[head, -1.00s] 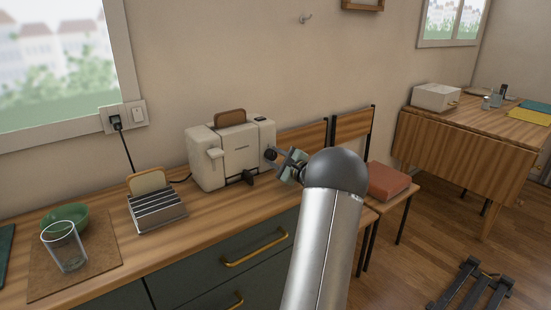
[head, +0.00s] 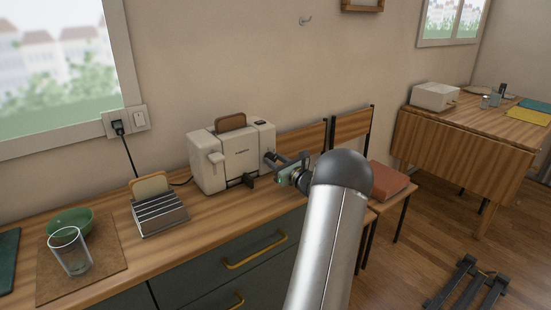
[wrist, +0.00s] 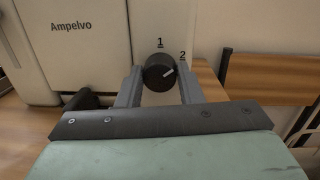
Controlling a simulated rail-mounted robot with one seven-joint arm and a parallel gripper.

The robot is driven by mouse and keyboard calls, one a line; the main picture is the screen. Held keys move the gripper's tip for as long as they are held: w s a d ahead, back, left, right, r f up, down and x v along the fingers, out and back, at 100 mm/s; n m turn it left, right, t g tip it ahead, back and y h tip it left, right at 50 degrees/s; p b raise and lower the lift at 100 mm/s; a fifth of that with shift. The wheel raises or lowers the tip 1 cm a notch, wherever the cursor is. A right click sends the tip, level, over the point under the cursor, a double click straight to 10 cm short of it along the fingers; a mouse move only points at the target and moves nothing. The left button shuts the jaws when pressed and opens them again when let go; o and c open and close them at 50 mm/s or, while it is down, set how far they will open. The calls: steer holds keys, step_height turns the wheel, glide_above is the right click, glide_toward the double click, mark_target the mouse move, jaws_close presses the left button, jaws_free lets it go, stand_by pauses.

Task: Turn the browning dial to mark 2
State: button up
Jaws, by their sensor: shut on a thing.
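The cream toaster (head: 221,158), lettered "Ampelvo" in the wrist view (wrist: 72,25), stands on the wooden counter. Its black browning dial (wrist: 158,73) is on the panel below the marks 1 (wrist: 160,44) and 2 (wrist: 182,55). In the head view my gripper (head: 271,158) reaches the toaster's right end, and the dial is hidden there.
A toast rack (head: 160,213) with bread stands left of the toaster. A glass (head: 72,252) and a green bowl (head: 71,221) are further left. The toaster's cord runs to a wall socket (head: 118,127). A chair with a red cushion (head: 389,180) is to the right.

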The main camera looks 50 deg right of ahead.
steer(key=shift+m, duration=0.7)
steer(key=shift+f+p, duration=0.1)
steer(key=shift+p, duration=0.25)
steer(key=o, duration=1)
steer(key=shift+s, duration=0.1)
steer(key=v, duration=1.7)
steer(key=shift+s+a, duration=0.1)
steer(key=shift+a, duration=0.1)
